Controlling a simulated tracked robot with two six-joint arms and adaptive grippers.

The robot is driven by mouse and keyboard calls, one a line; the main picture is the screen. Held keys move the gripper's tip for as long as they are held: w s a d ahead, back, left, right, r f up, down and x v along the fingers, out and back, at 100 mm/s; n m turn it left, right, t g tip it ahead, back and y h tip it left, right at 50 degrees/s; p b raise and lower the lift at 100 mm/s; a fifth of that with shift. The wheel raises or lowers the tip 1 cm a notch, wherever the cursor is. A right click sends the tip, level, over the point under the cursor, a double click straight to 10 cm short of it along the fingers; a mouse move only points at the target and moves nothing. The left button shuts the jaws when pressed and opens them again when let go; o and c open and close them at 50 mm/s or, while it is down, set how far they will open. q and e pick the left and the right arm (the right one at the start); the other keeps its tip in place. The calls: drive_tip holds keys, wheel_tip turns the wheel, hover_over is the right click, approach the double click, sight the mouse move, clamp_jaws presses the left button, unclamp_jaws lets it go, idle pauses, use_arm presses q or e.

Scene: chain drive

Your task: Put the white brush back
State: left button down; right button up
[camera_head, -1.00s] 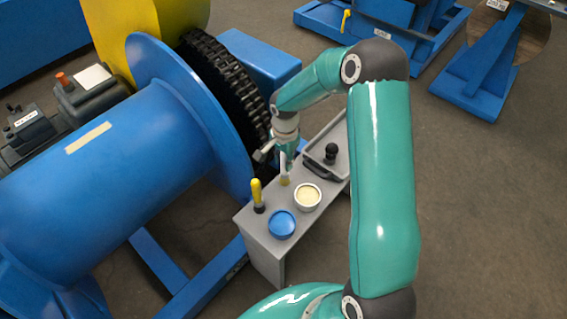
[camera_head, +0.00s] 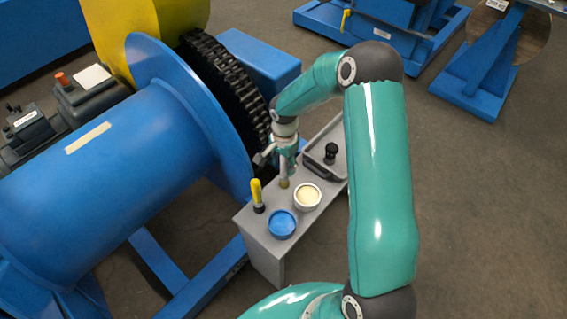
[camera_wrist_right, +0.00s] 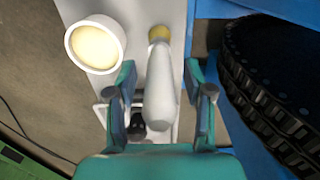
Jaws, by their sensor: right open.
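The white brush (camera_wrist_right: 160,85) has a pale handle and a yellowish end. In the head view the white brush (camera_head: 284,172) stands roughly upright on the grey bench (camera_head: 262,241), its yellowish end down at the bench top. My right gripper (camera_wrist_right: 160,76) is open, with one finger on each side of the brush handle. Gaps show between handle and fingers in the wrist view. In the head view my right gripper (camera_head: 284,158) is over the bench beside the chain wheel and partly hides the handle. My left gripper is out of view.
A cream-filled pot (camera_head: 307,196), a blue round container (camera_head: 282,224) and a yellow-handled tool (camera_head: 257,194) are close by on the bench. A grey tray (camera_head: 322,137) with a black-knobbed item (camera_head: 331,152) is behind. The black chain wheel (camera_head: 238,88) borders the left.

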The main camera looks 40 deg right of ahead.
wheel_tip(320, 180, up, 12)
idle(0.5)
idle(0.4)
